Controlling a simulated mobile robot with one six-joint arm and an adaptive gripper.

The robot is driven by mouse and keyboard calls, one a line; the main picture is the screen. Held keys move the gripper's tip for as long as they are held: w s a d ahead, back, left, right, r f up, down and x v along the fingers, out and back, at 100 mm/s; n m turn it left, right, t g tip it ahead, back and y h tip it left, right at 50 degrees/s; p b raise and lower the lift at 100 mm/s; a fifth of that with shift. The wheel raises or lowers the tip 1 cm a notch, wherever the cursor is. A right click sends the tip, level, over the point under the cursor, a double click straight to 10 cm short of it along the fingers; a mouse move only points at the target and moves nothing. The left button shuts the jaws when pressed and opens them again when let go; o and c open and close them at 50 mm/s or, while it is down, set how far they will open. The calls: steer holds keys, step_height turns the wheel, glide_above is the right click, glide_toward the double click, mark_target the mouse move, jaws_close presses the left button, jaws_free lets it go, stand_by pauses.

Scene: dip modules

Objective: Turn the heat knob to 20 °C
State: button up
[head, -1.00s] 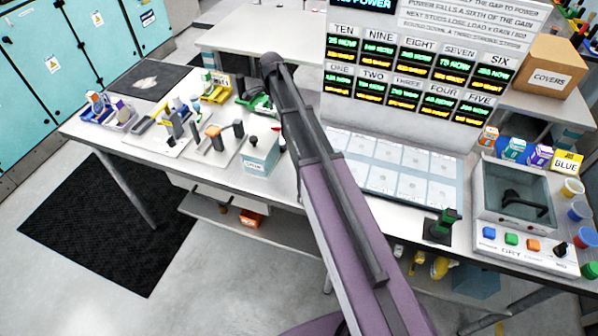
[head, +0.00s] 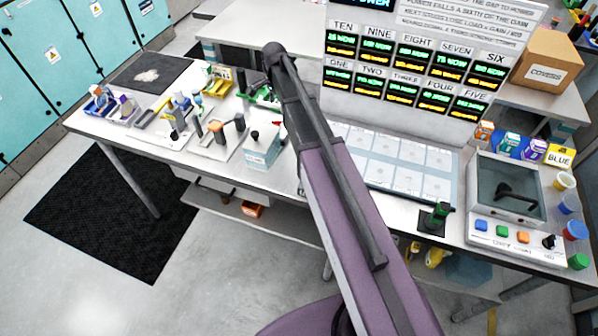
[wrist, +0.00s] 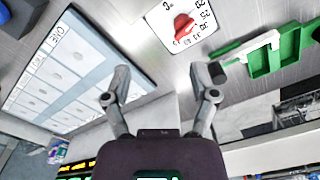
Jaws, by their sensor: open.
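A red knob (wrist: 184,27) sits on a white square dial plate (wrist: 166,17) at the top centre of the wrist view. Numbers are printed around one side of it, too small and turned to read surely. My gripper (wrist: 170,75) is open and empty, its two fingers spread wide. In the picture, the knob lies above and between the fingertips, apart from both. In the head view, my arm crosses the bench and hides my gripper. A small red bit beside the arm may be the knob; I cannot tell.
A green tray-like part (wrist: 262,58) lies right of the dial in the wrist view, and a panel of pale cells (wrist: 62,75) lies left. In the head view, a box with a clear lid and coloured buttons (head: 506,190) stands at the right. A dark stand (head: 434,218) is near the front edge.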

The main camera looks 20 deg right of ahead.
steer(key=shift+s+d+f+n+b, duration=0.1)
steer(key=shift+s+f+n+b, duration=0.9)
steer(key=shift+s+n, duration=2.3)
steer(key=shift+s+a+f+n+b, duration=0.1)
steer(key=shift+s+f+n+b, duration=1.05)
steer(key=shift+s, duration=4)
steer(key=shift+s+d+f+n+b, duration=0.1)
steer(key=shift+s+f+n+b, duration=0.75)
steer(key=shift+s+n, duration=2.5)
steer(key=shift+s+m, duration=0.85)
steer(key=shift+m, duration=0.05)
